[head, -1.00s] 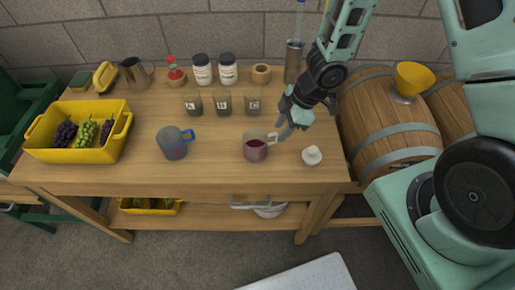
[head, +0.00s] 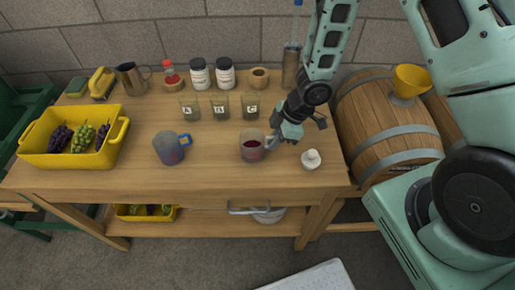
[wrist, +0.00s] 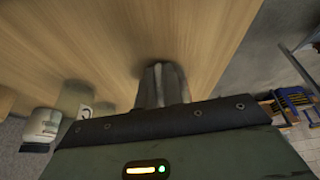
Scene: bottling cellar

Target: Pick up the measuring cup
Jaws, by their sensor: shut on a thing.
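The measuring cup (head: 252,147) is see-through, holds dark red liquid, and stands upright near the front of the wooden table, right of centre. Its handle side faces right. My gripper (head: 271,140) comes down from the upper right and is shut on the cup's handle. The fingers hide most of the handle. In the wrist view my grey fingers (wrist: 162,85) show against the table top, and the cup cannot be made out there. I see no clear gap between the cup and the table.
A blue-handled mug (head: 170,149) stands to the left and a white stopper-like object (head: 311,159) to the right. Three labelled glasses (head: 220,107) stand behind. A yellow crate (head: 70,163) of grapes is at far left.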

